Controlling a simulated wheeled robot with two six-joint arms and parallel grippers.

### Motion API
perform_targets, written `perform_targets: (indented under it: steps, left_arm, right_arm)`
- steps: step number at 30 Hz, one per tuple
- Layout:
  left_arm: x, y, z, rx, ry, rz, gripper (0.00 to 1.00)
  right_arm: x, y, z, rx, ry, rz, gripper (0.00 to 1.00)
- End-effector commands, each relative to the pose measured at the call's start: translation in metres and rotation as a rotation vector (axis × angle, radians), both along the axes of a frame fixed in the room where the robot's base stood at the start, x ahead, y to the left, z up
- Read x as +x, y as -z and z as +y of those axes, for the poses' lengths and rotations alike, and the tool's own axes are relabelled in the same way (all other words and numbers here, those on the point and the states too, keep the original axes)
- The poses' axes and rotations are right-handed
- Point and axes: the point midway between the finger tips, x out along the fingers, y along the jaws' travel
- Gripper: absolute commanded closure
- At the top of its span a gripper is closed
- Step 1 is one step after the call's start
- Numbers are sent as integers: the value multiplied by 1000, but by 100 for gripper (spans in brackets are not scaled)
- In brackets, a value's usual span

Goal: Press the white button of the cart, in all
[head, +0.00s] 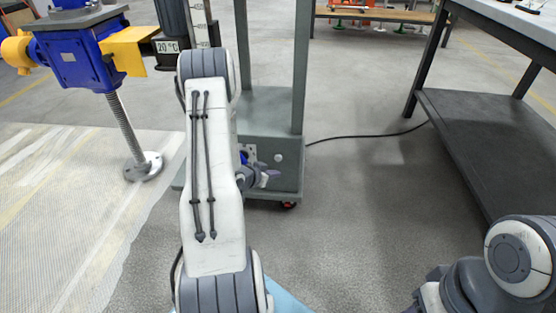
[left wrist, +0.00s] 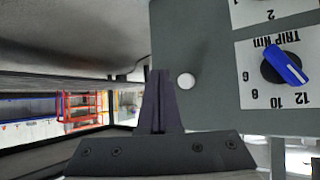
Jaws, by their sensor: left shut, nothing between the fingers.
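The grey-green cart (head: 272,112) stands in the middle of the head view, partly hidden behind my left arm. Its white button (head: 279,157) is a small round disc on the front of the base. In the left wrist view the white button (left wrist: 186,81) shows on the grey panel, just right of the fingertips. My left gripper (head: 270,176) is shut and empty, close before the panel and just below the button in the head view. In the left wrist view the left gripper (left wrist: 159,74) points at the panel beside the button. I cannot tell that they touch.
A blue TRIP Nm knob (left wrist: 283,65) sits on a white dial beside the button. A blue and yellow screw jack (head: 80,55) stands at the left. A dark table (head: 480,130) is at the right. A black cable (head: 365,136) runs across the floor.

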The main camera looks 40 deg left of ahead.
Motion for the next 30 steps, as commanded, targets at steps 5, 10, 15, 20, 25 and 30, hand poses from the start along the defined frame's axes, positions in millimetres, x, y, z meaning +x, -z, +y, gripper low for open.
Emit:
perform_targets:
  steps: [5, 10, 15, 20, 25, 30]
  left_arm:
    - [21, -1, 12, 1, 2, 0, 100]
    - [32, -1, 19, 1, 1, 1, 100]
    - [36, 0, 22, -1, -1, 1, 100]
    - [37, 0, 22, -1, -1, 1, 100]
    - [37, 0, 22, -1, -1, 1, 100]
    - [37, 0, 22, -1, -1, 1, 100]
  right_arm:
    - [0, -3, 0, 0, 0, 0, 52]
    - [0, -5, 0, 0, 0, 0, 52]
    - [0, -6, 0, 0, 0, 0, 52]
    - [0, -6, 0, 0, 0, 0, 52]
    - [0, -6, 0, 0, 0, 0, 52]
    - [0, -6, 0, 0, 0, 0, 52]
